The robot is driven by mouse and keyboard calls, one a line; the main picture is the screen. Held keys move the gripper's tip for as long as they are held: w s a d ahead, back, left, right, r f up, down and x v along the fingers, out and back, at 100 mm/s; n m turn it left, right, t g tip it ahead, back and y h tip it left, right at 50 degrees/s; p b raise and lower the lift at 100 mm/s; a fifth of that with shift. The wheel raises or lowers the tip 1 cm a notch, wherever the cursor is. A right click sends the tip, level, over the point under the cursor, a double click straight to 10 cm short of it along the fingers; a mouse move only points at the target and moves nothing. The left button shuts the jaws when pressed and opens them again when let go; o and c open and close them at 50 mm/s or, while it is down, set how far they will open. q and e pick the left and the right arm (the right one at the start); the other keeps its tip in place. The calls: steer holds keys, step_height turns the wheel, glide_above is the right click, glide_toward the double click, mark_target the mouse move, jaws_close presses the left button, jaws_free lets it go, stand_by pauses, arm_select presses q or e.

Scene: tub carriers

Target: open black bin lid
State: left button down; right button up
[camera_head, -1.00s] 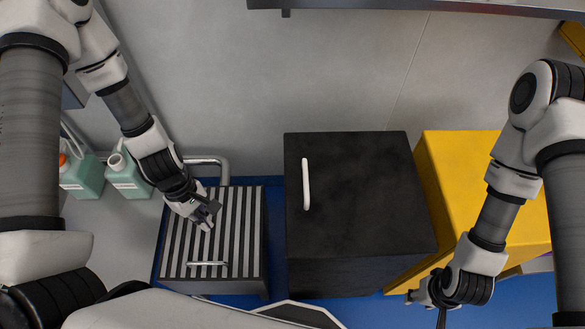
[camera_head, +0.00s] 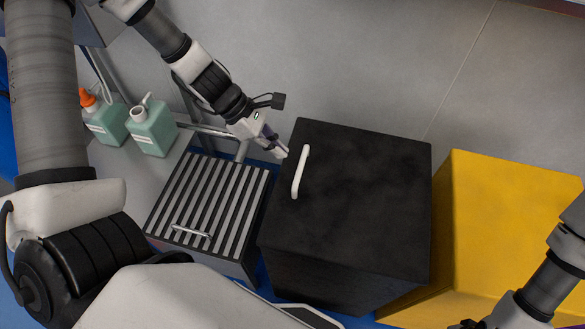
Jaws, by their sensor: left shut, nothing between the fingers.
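The black bin (camera_head: 310,285) stands in the middle of the head view. Its flat dark lid (camera_head: 360,200) looks closed. A white bar handle (camera_head: 299,172) sits along the lid's left side. My left gripper (camera_head: 283,150) is shut and empty, with its fingertips just left of the far end of the handle, near the lid's far left corner. It does not hold the handle; whether it touches the lid edge I cannot tell. My right arm (camera_head: 550,285) comes in at the lower right, over the yellow bin, and its fingers are cut off by the lower edge.
A striped box (camera_head: 262,190) with a metal handle (camera_head: 191,231) stands left of the black bin. A yellow bin (camera_head: 500,215) stands close on its right. Two green bottles (camera_head: 152,130) (camera_head: 108,124) and a metal pipe (camera_head: 241,150) are at the back left. The grey floor behind is clear.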

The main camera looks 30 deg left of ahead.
mark_target(291, 171)
arm_select(q)
steer(key=b+x, duration=0.2)
steer(key=x, duration=0.2)
steer(key=shift+d+f+b, duration=0.1)
steer(key=shift+b, duration=0.2)
steer(key=shift+d+f+b, duration=0.15)
steer(key=shift+f+b, duration=0.25)
steer(key=shift+b, duration=0.05)
steer(key=shift+d+r, duration=0.1)
steer(key=shift+d, duration=0.05)
arm_select(e)
step_height(291, 171, down, 5)
steer(key=shift+d, duration=0.1)
